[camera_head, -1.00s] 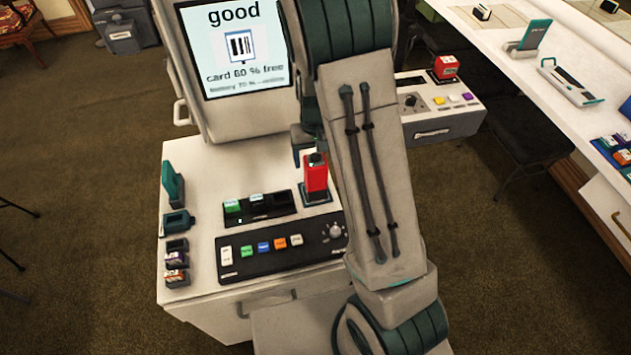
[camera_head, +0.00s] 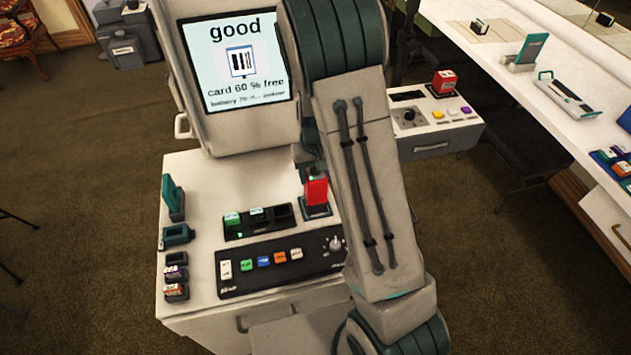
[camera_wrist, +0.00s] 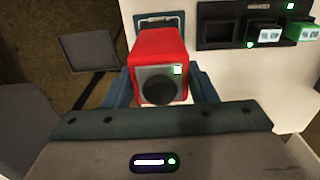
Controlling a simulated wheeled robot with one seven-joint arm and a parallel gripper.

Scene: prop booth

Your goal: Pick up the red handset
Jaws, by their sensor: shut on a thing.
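The red handset (camera_head: 316,191) stands upright in a dark square cradle (camera_head: 318,211) at the right of the white console, left of my arm. In the wrist view the handset (camera_wrist: 158,42) shows its red body and a grey face with a round black part. My gripper (camera_wrist: 161,88) is shut on it, with a blue-grey finger on each side. In the head view my gripper is mostly hidden behind my arm. The handset's lower part is hidden in the wrist view.
The console (camera_head: 200,290) carries a button panel (camera_head: 280,262), a dark dock with small blocks (camera_head: 258,220) and holders at its left edge. A screen (camera_head: 235,65) rises behind. A similar red thing (camera_head: 444,82) stands on a side unit at right. A long white counter (camera_head: 500,60) lies beyond.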

